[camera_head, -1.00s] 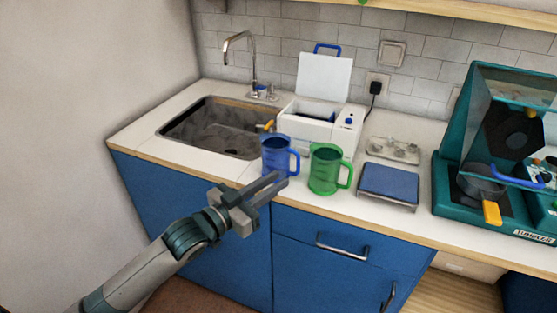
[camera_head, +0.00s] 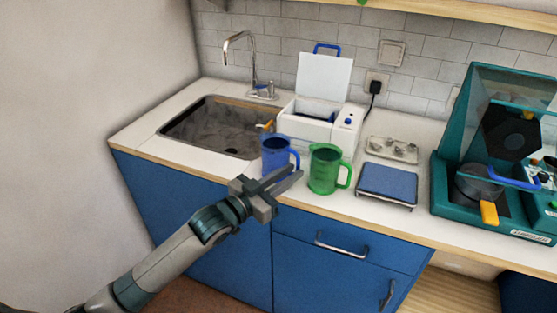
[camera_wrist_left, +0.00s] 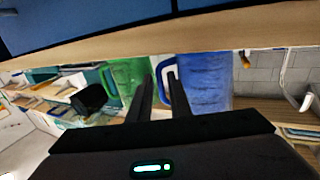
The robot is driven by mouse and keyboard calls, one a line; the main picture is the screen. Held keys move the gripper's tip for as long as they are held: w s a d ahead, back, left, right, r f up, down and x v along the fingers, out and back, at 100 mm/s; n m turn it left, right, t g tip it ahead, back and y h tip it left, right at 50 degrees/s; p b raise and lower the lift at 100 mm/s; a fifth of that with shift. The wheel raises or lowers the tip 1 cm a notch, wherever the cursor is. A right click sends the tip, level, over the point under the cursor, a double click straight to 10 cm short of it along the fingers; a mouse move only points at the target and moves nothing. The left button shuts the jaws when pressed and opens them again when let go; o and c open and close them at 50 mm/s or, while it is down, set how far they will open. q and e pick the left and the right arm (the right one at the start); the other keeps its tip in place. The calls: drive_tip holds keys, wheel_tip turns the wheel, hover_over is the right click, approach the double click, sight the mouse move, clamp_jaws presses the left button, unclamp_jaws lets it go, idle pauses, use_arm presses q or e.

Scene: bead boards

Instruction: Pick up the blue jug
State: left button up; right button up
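The blue jug (camera_head: 276,155) stands upright near the counter's front edge, left of a green jug (camera_head: 324,169). Its handle faces right, toward the green jug. My left gripper (camera_head: 291,179) is in front of the blue jug's lower right side, with its fingers pointing right and up. In the left wrist view, which looks upside down, the two fingers (camera_wrist_left: 160,76) are apart with a narrow gap. There the blue jug (camera_wrist_left: 208,82) and its handle are just beyond the right-hand finger, which partly covers the handle. Nothing is held. My right gripper is out of view.
The sink (camera_head: 212,127) lies left of the jugs. A white box with a raised lid (camera_head: 323,78) stands behind them. A blue-topped scale (camera_head: 387,182) is right of the green jug, with a teal machine (camera_head: 449,190) beyond. The jugs stand close together.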

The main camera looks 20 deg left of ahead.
use_arm(q)
drive_tip(key=shift+w+d, duration=0.1)
drive_tip(key=shift+w, duration=0.1)
idle(0.3)
clamp_jaws()
drive_tip(key=shift+r, duration=0.1)
idle(1.2)
